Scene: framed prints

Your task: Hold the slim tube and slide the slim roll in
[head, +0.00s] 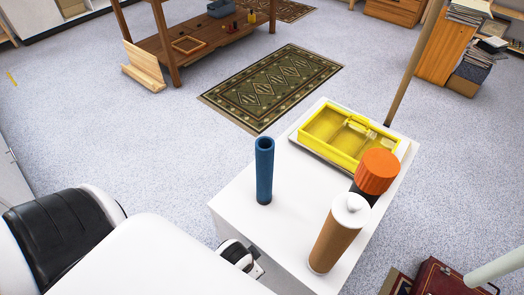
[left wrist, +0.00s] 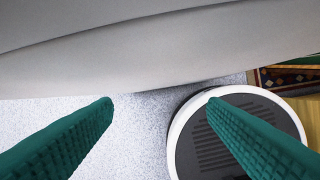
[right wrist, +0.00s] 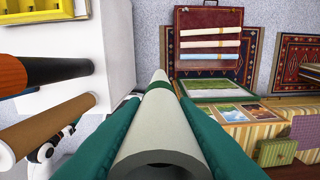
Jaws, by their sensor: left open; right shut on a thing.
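The slim blue tube (head: 264,170) stands upright on the white cabinet top (head: 236,207), its open dark mouth facing up. My right gripper (right wrist: 158,96) is shut on the slim pale roll (right wrist: 160,123), with a green finger on each side; the roll's hollow near end faces the camera. Part of this roll also shows at the head view's right edge (head: 497,269), beyond the cabinet and apart from the blue tube. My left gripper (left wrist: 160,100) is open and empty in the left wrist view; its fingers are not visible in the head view.
A brown tube with a white cap (head: 334,236), a dark tube with an orange cap (head: 377,171) and a yellow tray (head: 350,163) crowd the cabinet's right and back. A red case (head: 440,281) stands on the floor at lower right. The cabinet top around the blue tube is clear.

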